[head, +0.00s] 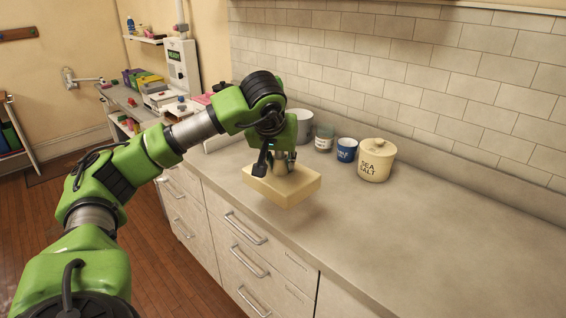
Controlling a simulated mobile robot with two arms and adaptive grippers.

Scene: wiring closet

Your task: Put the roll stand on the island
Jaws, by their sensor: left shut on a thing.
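The likely roll stand is a pale yellow rectangular block (283,187) with a short greyish upright part on top, at the front edge of the grey counter. My left gripper (277,158) points down over it and is shut on the upright part; the fingers are partly hidden by the wrist. The block looks level. A soft shadow shows on the counter beside it, and I cannot tell whether it touches the surface. My right gripper is out of view. I cannot make out a separate island; the counter (430,240) runs along the tiled wall.
Behind the block stand a cream sea salt jar (377,160), a blue mug (346,150), a white cup (324,138) and a grey pot (301,126). The counter to the right is clear. Drawers with handles (245,228) lie below. A cluttered bench (124,95) stands at the back left.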

